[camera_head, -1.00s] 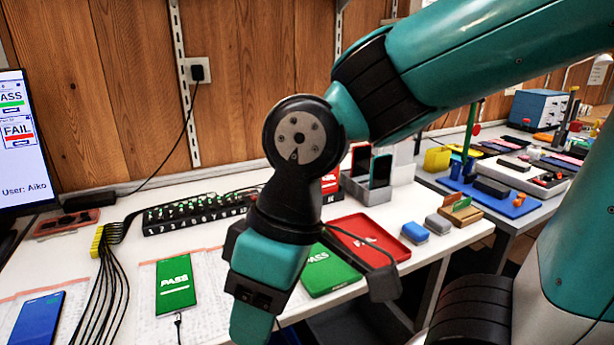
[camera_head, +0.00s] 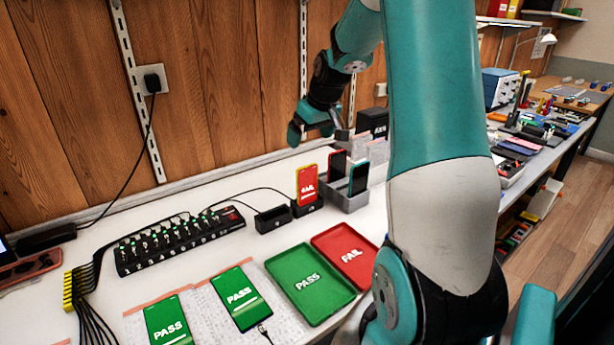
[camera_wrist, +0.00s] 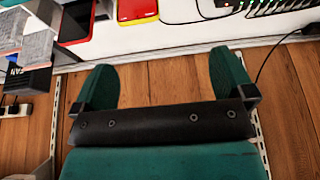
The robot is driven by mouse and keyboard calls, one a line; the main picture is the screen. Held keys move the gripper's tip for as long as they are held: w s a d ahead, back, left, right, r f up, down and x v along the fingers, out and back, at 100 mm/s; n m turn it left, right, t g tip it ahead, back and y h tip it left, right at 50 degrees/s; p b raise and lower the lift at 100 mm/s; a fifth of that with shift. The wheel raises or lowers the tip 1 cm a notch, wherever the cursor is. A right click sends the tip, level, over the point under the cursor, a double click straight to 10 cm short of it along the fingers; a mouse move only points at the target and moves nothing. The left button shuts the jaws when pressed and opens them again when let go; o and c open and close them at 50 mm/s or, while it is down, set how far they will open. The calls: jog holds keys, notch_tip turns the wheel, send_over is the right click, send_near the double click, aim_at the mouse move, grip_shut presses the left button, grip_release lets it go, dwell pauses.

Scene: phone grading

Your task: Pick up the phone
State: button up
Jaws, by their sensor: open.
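Several phones are in view. A red-screened FAIL phone (camera_head: 307,184) in a yellow case stands upright in a small black dock. It also shows at the top of the wrist view (camera_wrist: 138,8). Two dark-screened phones, one red-edged (camera_head: 337,165) and one teal-edged (camera_head: 358,178), stand in a grey rack (camera_head: 349,202). Two green-screened PASS phones (camera_head: 168,322) (camera_head: 239,298) lie flat on paper sheets at the front. My gripper (camera_head: 318,128) is raised near the back wall, above and behind the FAIL phone and rack. Its fingers (camera_wrist: 167,78) are apart and empty.
An empty black dock (camera_head: 273,219) stands left of the FAIL phone. A numbered cable hub (camera_head: 180,240) lies further left. A green PASS tray (camera_head: 330,300) and a red FAIL tray (camera_head: 325,241) lie in front. A black box (camera_head: 373,122) stands by the wall.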

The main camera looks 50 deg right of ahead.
jog(key=d+f, duration=0.1)
jog(key=d, duration=0.2)
jog(key=p, duration=0.1)
send_near(306, 174)
jog(key=x, duration=0.3)
jog(key=d+x, duration=0.1)
jog(key=x, duration=0.1)
jog(key=shift+w+f, duration=0.15)
jog(key=shift+w, duration=0.1)
jog(key=shift+p+x, duration=0.7)
jog(key=shift+x, duration=2.4)
jog(key=shift+w, duration=0.1)
jog(key=c, duration=1)
jog(key=shift+c, duration=0.2)
